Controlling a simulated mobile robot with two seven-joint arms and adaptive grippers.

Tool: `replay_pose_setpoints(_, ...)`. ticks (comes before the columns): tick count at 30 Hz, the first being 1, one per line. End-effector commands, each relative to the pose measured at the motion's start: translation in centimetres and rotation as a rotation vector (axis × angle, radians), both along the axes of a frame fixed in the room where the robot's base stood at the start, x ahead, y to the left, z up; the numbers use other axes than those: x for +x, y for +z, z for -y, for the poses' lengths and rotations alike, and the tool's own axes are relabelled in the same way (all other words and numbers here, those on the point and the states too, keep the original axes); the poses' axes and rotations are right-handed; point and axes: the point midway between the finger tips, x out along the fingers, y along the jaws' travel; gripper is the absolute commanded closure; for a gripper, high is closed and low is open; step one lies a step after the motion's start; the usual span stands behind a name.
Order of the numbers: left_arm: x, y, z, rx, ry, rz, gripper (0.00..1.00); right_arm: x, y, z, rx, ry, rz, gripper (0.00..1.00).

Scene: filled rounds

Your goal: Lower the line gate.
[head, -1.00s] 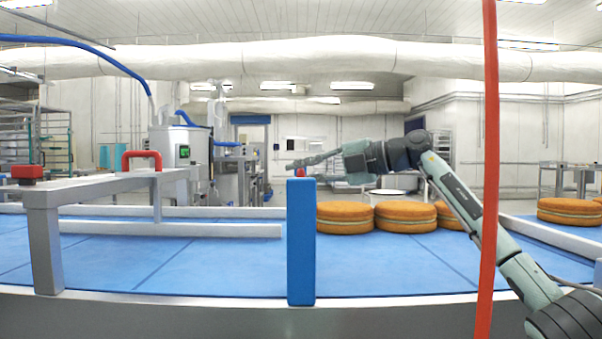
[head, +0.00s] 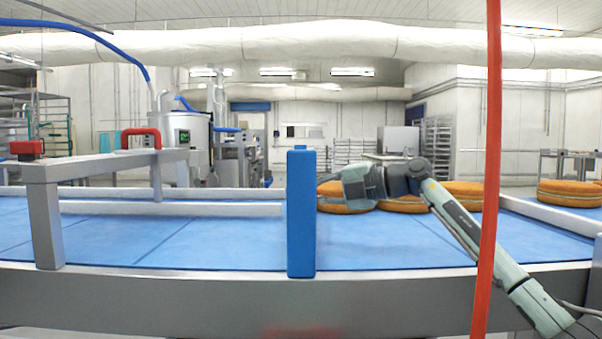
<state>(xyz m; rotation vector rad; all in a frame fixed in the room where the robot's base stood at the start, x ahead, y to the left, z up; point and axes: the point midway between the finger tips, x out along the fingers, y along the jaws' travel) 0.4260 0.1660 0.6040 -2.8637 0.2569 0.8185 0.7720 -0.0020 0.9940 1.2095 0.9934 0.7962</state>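A blue upright slab (head: 301,215) stands at the near edge of the blue belt (head: 170,240) in the middle of the head view. It may be the line gate; its full shape behind the front face cannot be made out. My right gripper (head: 335,188) reaches in from the right and is just right of the slab, in front of the orange rounds. Its fingertips are hard to make out against the rounds and seem partly hidden by the slab, so its opening and any contact are unclear. My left gripper is not in view.
Several filled rounds (head: 465,196) sit on the belt right of the slab, with another (head: 570,194) farther right. A grey frame (head: 45,215) with a red handle (head: 140,138) and red button spans the left. A red vertical pole (head: 489,150) stands close on the right.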

Motion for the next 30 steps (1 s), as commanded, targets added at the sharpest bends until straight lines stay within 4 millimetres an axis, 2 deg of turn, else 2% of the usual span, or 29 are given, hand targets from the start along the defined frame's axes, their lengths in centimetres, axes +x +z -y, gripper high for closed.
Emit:
replay_pose_setpoints(3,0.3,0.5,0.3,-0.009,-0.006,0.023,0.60,0.0,-0.7,0.1,-0.004,-0.001,-0.001,1.00)
replay_pose_setpoints(11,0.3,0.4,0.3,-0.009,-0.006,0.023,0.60,0.0,-1.0,0.1,-0.008,-0.001,-0.004,1.00)
replay_pose_setpoints(12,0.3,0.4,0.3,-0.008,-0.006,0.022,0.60,0.0,-1.0,0.1,-0.008,0.000,-0.004,0.83)
replay_pose_setpoints(16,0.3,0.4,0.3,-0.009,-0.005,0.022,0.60,0.0,-0.9,0.1,-0.006,-0.001,-0.004,0.67)
replay_pose_setpoints(26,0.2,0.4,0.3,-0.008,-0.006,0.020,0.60,0.0,-0.6,0.1,-0.002,-0.002,0.001,0.66)
replay_pose_setpoints(30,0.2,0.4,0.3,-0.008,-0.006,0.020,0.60,-0.3,-0.3,1.3,-0.003,-0.006,0.002,0.66)
